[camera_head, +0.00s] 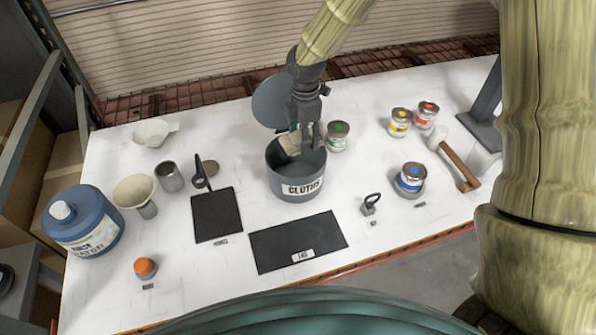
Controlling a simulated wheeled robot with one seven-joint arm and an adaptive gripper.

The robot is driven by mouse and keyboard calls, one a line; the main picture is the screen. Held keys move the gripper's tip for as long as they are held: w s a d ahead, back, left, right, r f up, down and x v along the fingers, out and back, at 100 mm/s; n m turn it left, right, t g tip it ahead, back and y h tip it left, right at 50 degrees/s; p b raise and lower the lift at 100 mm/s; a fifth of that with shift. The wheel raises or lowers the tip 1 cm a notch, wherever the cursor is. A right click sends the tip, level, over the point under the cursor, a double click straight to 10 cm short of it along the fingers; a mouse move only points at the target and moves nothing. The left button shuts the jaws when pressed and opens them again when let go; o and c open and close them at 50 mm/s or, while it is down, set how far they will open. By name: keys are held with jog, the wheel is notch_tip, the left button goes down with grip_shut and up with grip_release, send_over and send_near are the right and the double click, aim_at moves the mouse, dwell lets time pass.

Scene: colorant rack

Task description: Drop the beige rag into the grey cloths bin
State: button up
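The grey cloths bin (279,182), labelled CLOTHS, stands open on the white table, with its round grey lid (271,101) tilted up behind it. My gripper (308,142) points down over the bin's mouth, near its back rim. The beige rag (289,145) shows on both sides of the fingers, at the mouth of the bin. My gripper appears shut on it. The fingers hide the middle of the rag, and its lower end is hard to make out against the dark inside of the bin.
A green-labelled can (338,137) stands close to the bin's right. Yellow (400,122), red (425,115) and blue (411,178) cans and a mallet (460,165) are farther right. A black mat (298,242) lies in front. A blue jug (83,222) and funnels stand left.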

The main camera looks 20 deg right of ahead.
jog(key=shift+w+f, duration=0.2)
jog(key=o, duration=0.8)
jog(key=shift+w, duration=0.1)
jog(key=o, duration=0.3)
jog(key=shift+o, duration=0.8)
jog(key=shift+s+r, duration=0.1)
jog(key=shift+s, duration=0.1)
jog(key=shift+w, duration=0.1)
notch_tip(320, 180, up, 12)
